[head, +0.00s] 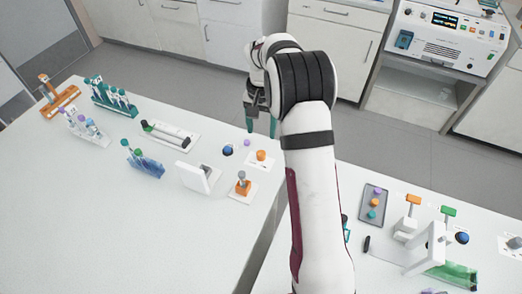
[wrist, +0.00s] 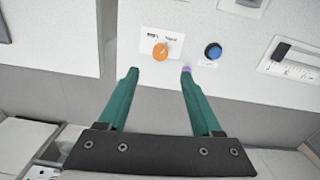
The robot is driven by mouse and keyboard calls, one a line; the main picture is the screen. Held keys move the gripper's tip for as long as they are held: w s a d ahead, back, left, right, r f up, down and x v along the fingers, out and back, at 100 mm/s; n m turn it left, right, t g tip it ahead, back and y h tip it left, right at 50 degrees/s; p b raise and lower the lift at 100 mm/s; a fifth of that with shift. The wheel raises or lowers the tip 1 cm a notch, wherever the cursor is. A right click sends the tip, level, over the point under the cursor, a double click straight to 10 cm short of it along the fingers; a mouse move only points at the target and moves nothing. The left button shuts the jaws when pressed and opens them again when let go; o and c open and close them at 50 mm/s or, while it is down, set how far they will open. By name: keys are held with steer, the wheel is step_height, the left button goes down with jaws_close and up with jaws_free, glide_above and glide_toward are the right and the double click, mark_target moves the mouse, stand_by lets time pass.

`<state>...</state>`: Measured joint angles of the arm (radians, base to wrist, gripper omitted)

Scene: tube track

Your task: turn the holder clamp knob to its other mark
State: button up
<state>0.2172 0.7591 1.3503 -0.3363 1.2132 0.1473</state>
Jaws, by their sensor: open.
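An orange knob (head: 261,155) sits on a white plate with printed marks near the edge of the left bench. It also shows in the wrist view (wrist: 160,52), where its pointer is too small to read. I cannot tell which one is the holder clamp knob. My gripper (head: 261,123) is open and empty past the left bench's edge. In the wrist view its teal fingers (wrist: 160,73) point toward the first knob, apart from it.
A blue knob (wrist: 213,51) and a small purple thing (wrist: 187,70) stand beside the first knob. An orange block with a grey post (head: 243,186) and a white stand (head: 197,178) are nearby. Tube racks (head: 114,98) stand farther left. The front of the left bench is clear.

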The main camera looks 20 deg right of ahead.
mark_target(261, 153)
step_height(261, 153, down, 11)
steer(key=shift+r, duration=0.15)
jaws_close()
